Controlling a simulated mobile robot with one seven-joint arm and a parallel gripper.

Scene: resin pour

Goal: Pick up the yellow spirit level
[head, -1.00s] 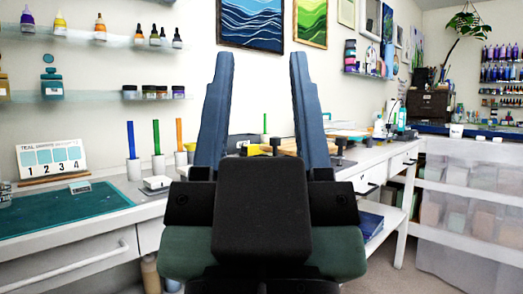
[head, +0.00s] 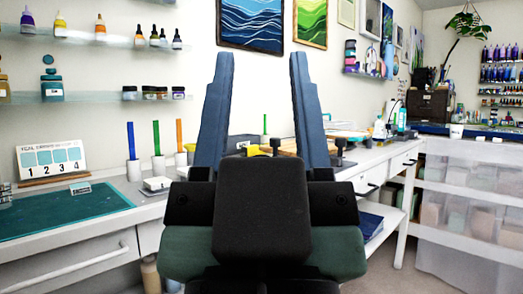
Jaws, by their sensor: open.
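My gripper (head: 262,75) is in the middle of the head view, its two long blue-grey fingers pointing up and spread wide apart. Nothing is between the fingertips but the wall and a painting behind. A small yellow thing (head: 253,151) shows low between the fingers on the bench behind, mostly hidden by my gripper's black body. It may be the spirit level, but I cannot tell for sure. My gripper is in front of the bench and apart from it.
A teal cutting mat (head: 65,212) lies on the white bench at left, with a numbered card (head: 52,160) behind it. Clear drawers (head: 470,205) stand at right. Shelves with bottles line the wall. Floor shows at lower right.

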